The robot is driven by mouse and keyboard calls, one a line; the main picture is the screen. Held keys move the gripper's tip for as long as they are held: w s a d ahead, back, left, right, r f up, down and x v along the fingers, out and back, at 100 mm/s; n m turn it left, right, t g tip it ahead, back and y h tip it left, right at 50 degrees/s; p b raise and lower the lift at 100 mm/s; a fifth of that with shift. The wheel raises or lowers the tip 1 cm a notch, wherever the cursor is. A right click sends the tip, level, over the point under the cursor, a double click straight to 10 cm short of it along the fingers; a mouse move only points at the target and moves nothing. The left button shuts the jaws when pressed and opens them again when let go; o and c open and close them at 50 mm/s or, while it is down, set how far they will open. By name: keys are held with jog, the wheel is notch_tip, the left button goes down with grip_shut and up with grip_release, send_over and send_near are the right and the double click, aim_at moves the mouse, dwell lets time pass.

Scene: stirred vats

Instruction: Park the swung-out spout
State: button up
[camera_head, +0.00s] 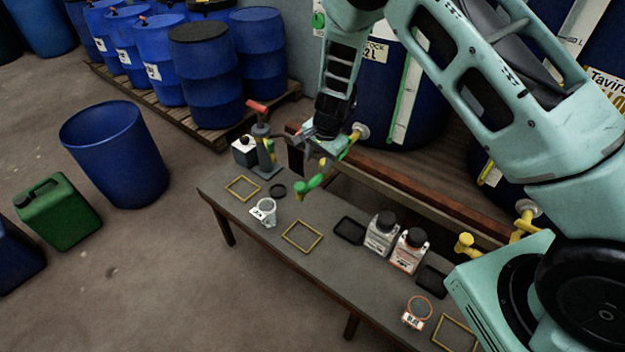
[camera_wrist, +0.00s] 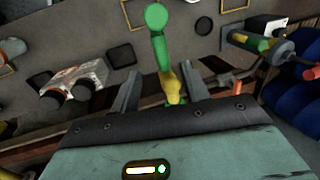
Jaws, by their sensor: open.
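A spout (camera_head: 312,184), green toward its tip and yellow toward its root, reaches out over the bench from the blue vat (camera_head: 402,110) with the green gauge strip. It also shows in the wrist view (camera_wrist: 160,50), its round green end near the top edge. My gripper (camera_head: 301,152) is open beside the spout's root, at the vat side of the bench. In the wrist view my open gripper (camera_wrist: 160,72) has a finger on each side of the spout's yellow part. I cannot tell whether either finger touches it. A second spout (camera_head: 466,244), yellow, shows at the right vat.
The bench (camera_head: 270,232) carries a clear cup (camera_head: 265,211), two black-capped bottles (camera_head: 381,233), another cup (camera_head: 417,309) and yellow outlines. A red-handled device (camera_head: 263,150) stands close left of my gripper. Blue drums (camera_head: 205,80) stand behind. Open floor lies at left front.

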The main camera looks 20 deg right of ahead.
aim_at(312, 182)
jog(key=f, duration=0.3)
jog(key=w+f, duration=0.1)
jog(key=f, duration=0.2)
jog(key=a+f, duration=0.1)
jog(key=f, duration=0.3)
jog(key=shift+w+p, duration=0.3)
jog(key=shift+p, duration=0.1)
